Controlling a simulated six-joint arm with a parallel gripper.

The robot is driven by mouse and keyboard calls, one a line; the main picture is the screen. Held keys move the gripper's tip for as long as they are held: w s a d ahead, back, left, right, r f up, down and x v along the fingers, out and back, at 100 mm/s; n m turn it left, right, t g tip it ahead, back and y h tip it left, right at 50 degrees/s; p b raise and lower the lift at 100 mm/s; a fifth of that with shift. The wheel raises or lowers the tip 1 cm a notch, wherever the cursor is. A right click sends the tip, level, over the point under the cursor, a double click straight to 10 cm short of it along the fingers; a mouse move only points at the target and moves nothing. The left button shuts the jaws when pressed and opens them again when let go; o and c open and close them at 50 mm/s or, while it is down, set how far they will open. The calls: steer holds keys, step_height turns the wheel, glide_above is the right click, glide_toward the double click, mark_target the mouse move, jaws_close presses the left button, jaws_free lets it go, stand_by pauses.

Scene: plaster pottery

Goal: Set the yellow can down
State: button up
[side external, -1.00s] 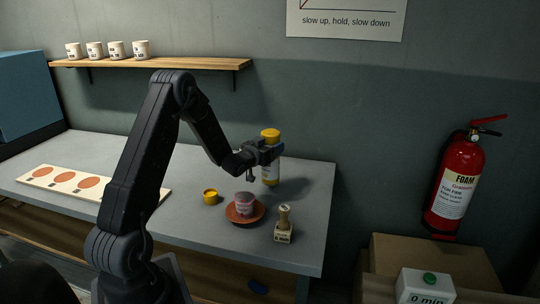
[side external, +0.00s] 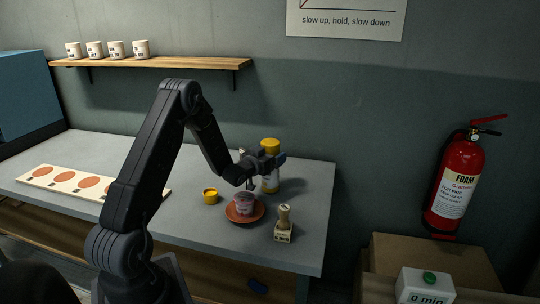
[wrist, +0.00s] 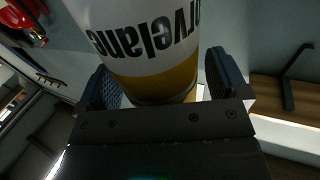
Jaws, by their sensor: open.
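The yellow can (side external: 270,184) has a yellow top and a white label and stands upright on the grey table (side external: 305,215), towards its back right. In the wrist view the can (wrist: 150,50) fills the upper middle, with dark lettering on its label. My gripper (side external: 273,161) is at the can's upper part, one jaw partly in front of it. The jaws are open; in the wrist view my gripper (wrist: 160,85) has a finger on either side of the can, with a gap showing at the right finger.
A board with orange discs (side external: 60,182) lies at left. The table right of the can is clear.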

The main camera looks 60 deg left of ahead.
mark_target(265, 145)
steer(key=shift+r, duration=0.1)
steer(key=shift+s+r, duration=0.1)
steer(key=shift+s, duration=0.1)
steer(key=shift+v, duration=1.2)
step_height(265, 145, up, 6)
steer(key=shift+s+d+f, duration=0.1)
steer(key=shift+f, duration=0.05)
steer(key=shift+d+r, duration=0.1)
steer(key=shift+r, duration=0.55)
steer(key=s+d+r+m+g+h, duration=0.15)
steer(key=d+r, duration=0.25)
steer(key=d, duration=0.5)
steer(key=s+d+r+g+h, duration=0.1)
steer(key=s+d+r+g, duration=0.2)
steer(key=d, duration=0.5)
steer(key=s+d+r+m+g+h, duration=0.1)
steer(key=s+d+m+g+h, duration=0.2)
steer(key=s+d, duration=1.4)
steer(key=s+g+h, duration=0.1)
steer(key=s+g, duration=0.2)
steer(key=shift+s, duration=0.4)
